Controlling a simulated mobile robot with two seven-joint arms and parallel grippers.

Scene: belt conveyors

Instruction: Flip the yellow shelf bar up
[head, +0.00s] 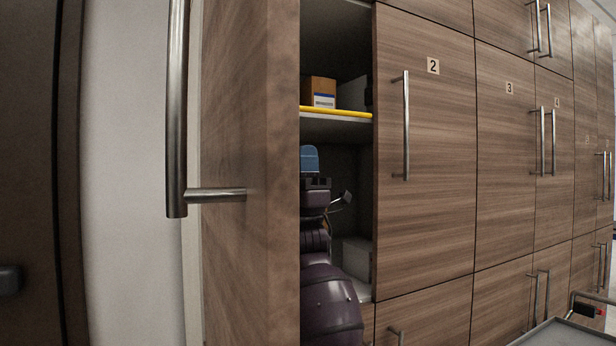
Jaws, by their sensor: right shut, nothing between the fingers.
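The yellow shelf bar (345,113) runs along the front edge of a shelf inside the open cabinet. It lies low, level with the shelf edge, and its left end is hidden behind the open wooden door (245,120). My right gripper (310,158) has blue fingers pointing up and is shut with nothing in it. It is below the bar in the picture, with a visible gap between them. Part of it is hidden by the door edge. My left gripper is not in view.
A brown box (320,90) with a label and a grey box stand on the shelf behind the bar. A pale box (356,257) sits in the lower compartment. Closed cabinet doors (425,170) with bar handles continue right. A grey tray (565,335) shows at the bottom right.

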